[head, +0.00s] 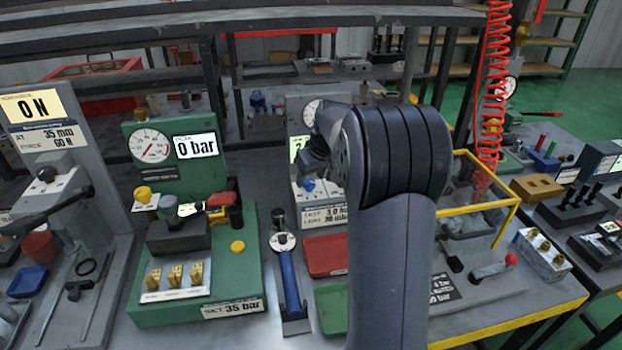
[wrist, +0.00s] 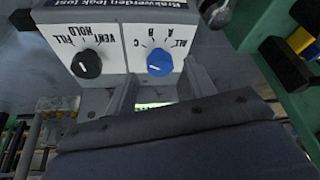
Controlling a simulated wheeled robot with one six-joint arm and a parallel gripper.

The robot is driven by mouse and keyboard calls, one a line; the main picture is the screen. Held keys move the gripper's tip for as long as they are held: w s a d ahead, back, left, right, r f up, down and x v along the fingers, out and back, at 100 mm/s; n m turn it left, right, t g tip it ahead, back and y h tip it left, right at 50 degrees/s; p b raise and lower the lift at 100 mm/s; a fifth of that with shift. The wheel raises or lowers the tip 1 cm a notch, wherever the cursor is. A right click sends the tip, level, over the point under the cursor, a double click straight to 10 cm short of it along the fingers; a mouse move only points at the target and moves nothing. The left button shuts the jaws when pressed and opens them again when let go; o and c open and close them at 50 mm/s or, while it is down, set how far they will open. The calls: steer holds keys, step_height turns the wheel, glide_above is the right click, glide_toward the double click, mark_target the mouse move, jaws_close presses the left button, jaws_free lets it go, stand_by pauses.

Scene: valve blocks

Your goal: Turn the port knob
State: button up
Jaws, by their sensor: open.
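The port knob is the blue knob (wrist: 159,62) with a white pointer line, on the leak test box, with ALL, A, B and C printed around it. The wrist view shows the box upside down. The pointer lies roughly sideways in that view. The blue knob also shows in the head view (head: 308,185), on the sloped front of the box. A black knob (wrist: 87,64) marked FILL, VENT and HOLD is beside it. My gripper (head: 316,158) is open, partly hidden by my arm in the head view, above and behind the blue knob, apparently apart from it.
A green gauge station (head: 235,270) stands left of the box, with a blue-handled wrench (head: 290,282) between them. A red tray (head: 322,255) and a green tray (head: 331,306) lie in front.

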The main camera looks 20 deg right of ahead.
steer(key=shift+w+f, duration=0.25)
steer(key=shift+f, duration=0.45)
steer(key=shift+c, duration=0.4)
steer(key=c, duration=0.9)
